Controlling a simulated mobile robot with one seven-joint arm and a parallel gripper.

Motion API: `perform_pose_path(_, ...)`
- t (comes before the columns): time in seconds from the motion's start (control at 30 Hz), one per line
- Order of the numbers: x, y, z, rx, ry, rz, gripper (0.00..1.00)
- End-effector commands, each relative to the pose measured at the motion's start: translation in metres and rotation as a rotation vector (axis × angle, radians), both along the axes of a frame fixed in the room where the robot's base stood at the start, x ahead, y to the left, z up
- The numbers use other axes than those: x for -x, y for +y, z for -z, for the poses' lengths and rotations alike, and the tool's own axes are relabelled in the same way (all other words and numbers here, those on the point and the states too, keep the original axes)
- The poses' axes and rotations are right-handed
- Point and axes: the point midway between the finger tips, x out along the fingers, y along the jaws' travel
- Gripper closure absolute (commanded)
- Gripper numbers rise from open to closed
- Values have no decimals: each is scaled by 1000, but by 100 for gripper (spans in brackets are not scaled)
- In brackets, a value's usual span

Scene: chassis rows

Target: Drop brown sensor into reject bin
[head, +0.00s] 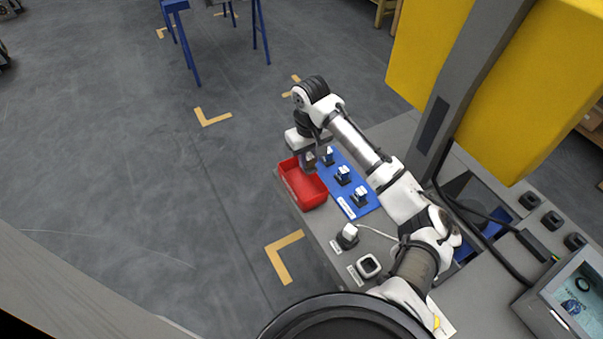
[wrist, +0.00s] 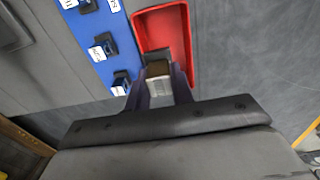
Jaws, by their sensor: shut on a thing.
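The red reject bin (head: 304,184) stands on the grey bench near its left edge in the head view, and it also shows in the wrist view (wrist: 186,40). My gripper (head: 309,160) is at the far end of the bin. In the wrist view my gripper (wrist: 158,84) is shut on the brown sensor (wrist: 158,69), which shows as a small brown block between the fingers. The sensor overlaps the near end of the bin in that view. I cannot tell its exact height above the bin. My fingers hide part of the sensor.
A blue mat (head: 352,187) beside the bin carries several blue-and-white sensors (head: 343,175) in dark holders. A white device (head: 347,236) and a square-holed white fixture (head: 368,266) stand nearer on the bench. A yellow panel rises at the right.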

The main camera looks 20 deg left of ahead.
Motion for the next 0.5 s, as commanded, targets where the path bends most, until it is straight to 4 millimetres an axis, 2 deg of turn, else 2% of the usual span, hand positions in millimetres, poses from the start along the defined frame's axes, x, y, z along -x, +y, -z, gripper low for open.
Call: perform_pose_path(0.5, 0, 0, 53, 1, -1, -1, 100)
